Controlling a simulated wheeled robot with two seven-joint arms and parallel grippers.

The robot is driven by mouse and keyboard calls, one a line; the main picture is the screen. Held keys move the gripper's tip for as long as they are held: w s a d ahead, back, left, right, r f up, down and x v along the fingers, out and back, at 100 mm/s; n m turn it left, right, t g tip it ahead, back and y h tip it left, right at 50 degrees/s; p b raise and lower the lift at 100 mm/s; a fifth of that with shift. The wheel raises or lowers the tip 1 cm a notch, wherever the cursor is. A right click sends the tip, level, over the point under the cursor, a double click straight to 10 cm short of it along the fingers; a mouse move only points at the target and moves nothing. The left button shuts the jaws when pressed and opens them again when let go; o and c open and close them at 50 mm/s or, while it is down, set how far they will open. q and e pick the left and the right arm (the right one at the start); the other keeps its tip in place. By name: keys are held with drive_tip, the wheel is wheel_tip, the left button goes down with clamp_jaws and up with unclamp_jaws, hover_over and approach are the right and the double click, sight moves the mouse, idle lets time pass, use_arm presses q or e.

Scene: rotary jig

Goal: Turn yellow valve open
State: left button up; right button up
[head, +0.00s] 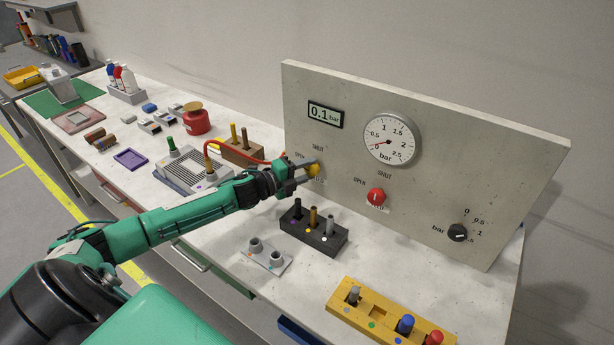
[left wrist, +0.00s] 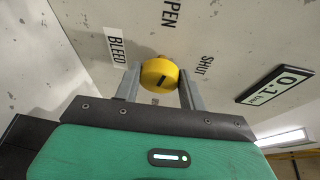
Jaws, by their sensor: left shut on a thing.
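The yellow valve (head: 314,170) is a round knob on the left part of the upright grey panel. It also shows in the left wrist view (left wrist: 158,73), with a short black mark on its face. OPEN, SHUT and BLEED labels surround it; I cannot tell which one the mark points at. My left gripper (head: 310,172) reaches the panel from the left and is shut on the valve, with one finger on each side in the left wrist view (left wrist: 158,84). The fingers partly hide the knob in the head view. My right gripper is not in view.
The panel (head: 480,165) also carries a digital display (head: 325,114) reading 0.1 bar, a round gauge (head: 390,139), a red valve (head: 376,197) and a black knob (head: 457,232). A black block with pegs (head: 314,232) and a yellow block (head: 377,313) stand in front.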

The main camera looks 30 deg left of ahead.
use_arm(q)
drive_tip(key=shift+f+n+t+b, duration=0.15)
drive_tip(key=shift+n+t+b, duration=0.35)
drive_tip(key=shift+n, duration=0.6)
drive_tip(key=o, duration=1)
drive_tip(key=shift+c, duration=0.2)
